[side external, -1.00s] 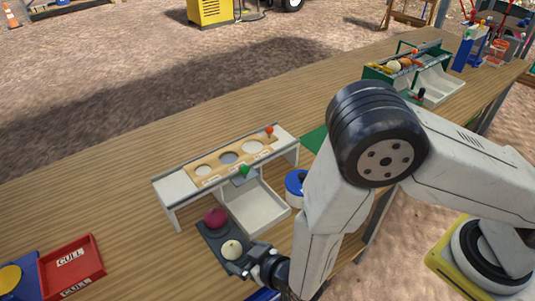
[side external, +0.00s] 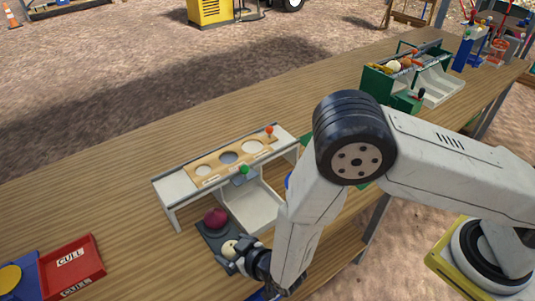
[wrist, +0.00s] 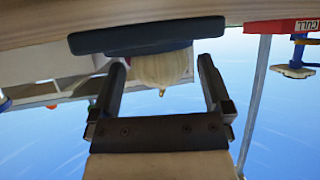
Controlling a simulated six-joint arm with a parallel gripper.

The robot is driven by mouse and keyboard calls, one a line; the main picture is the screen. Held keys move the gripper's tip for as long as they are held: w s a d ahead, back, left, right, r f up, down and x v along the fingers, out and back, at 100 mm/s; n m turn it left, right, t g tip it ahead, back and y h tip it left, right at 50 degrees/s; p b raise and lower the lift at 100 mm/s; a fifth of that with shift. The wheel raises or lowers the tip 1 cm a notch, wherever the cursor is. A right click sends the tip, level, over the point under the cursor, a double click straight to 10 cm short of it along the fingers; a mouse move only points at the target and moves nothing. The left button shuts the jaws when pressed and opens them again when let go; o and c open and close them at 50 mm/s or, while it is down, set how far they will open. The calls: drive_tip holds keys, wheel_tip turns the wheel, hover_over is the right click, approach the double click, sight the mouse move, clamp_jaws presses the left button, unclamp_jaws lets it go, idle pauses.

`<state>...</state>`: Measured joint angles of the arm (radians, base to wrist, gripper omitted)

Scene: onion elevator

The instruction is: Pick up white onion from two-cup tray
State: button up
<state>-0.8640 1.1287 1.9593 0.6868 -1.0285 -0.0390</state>
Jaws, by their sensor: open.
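The white onion (side external: 229,247) sits in the near cup of the dark two-cup tray (side external: 204,232). A red onion (side external: 215,217) sits in the far cup. My gripper (side external: 236,251) is at the white onion and partly covers it in the side view. In the wrist view, which looks upside down, the open fingers of my gripper (wrist: 161,63) reach toward the tray (wrist: 130,40), one on each side of the white onion (wrist: 160,72). A gap shows between the onion and the right finger. Contact with the left finger is unclear.
A white stand with round holes (side external: 228,158) and a chute (side external: 255,207) is close behind the tray. A red CULL bin (side external: 72,262) lies to the left. Green-sided equipment (side external: 378,80) stands farther right. The table between tray and CULL bin is clear.

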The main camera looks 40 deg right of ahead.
drive_tip(key=c, duration=1.2)
drive_tip(key=shift+r, duration=0.15)
drive_tip(key=shift+r, duration=4.85)
drive_tip(key=shift+w, duration=0.1)
